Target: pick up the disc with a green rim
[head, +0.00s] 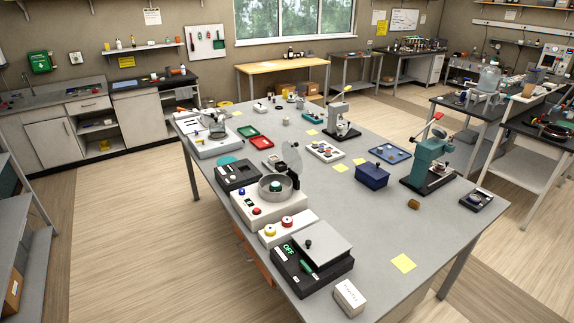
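I cannot make out for certain which piece is the disc with a green rim. A white tray (325,151) in the middle of the long grey table holds several small round pieces, too small for their rims to be told. A blue tray (390,153) to its right also holds small pieces. A small green round piece (275,186) shows inside a grey ring-shaped bowl (278,192) on a white device. A flat teal round pad (228,160) lies on or behind the black device at the left. Neither of my grippers is in view.
The grey table (370,235) has clear room at its front right. A black-and-white device (312,265) marked OFF, a small white box (349,297), a dark blue lidded box (372,176) and a teal press (430,165) stand on it.

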